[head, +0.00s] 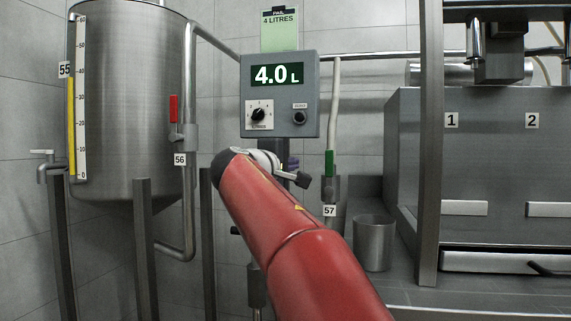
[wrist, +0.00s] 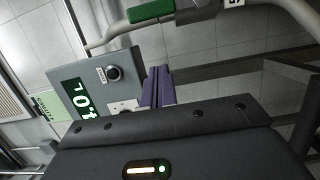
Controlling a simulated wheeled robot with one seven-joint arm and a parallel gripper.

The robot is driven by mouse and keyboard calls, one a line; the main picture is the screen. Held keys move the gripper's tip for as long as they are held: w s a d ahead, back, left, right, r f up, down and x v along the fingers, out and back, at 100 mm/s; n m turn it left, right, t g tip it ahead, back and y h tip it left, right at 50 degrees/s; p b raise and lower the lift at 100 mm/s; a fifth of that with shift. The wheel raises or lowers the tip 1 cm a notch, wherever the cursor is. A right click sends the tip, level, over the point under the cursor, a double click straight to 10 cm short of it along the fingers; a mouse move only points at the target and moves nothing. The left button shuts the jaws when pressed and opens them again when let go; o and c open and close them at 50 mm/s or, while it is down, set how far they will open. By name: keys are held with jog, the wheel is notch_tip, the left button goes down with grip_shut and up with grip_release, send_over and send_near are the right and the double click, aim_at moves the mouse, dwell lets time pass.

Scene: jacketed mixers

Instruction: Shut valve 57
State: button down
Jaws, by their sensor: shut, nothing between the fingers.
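Valve 57 has a green lever (head: 329,163) that stands upright, in line with its pale pipe, above the label 57 (head: 330,210). In the wrist view the green lever (wrist: 151,10) shows at the top edge, along its pipe, with a label partly cut off. My gripper (wrist: 157,86) shows there as purple fingers, shut and empty, apart from the lever. In the head view, my red arm reaches up below the control box, and a bit of purple finger (head: 293,162) shows left of the lever. The rest of the gripper is mostly hidden behind the arm.
The control box (head: 309,75) reads 4.0 L, under a card (head: 279,30) saying 4 LITRES. A metal pail (head: 373,243) stands right of valve 57. A red lever (head: 173,108) sits above label 56 by the tank (head: 135,100). A grey mixer cabinet (head: 480,165) fills the right.

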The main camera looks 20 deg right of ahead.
aim_at(329, 163)
jog(key=d, duration=0.6)
jog(key=shift+w+d, duration=0.25)
jog(key=shift+w, duration=0.05)
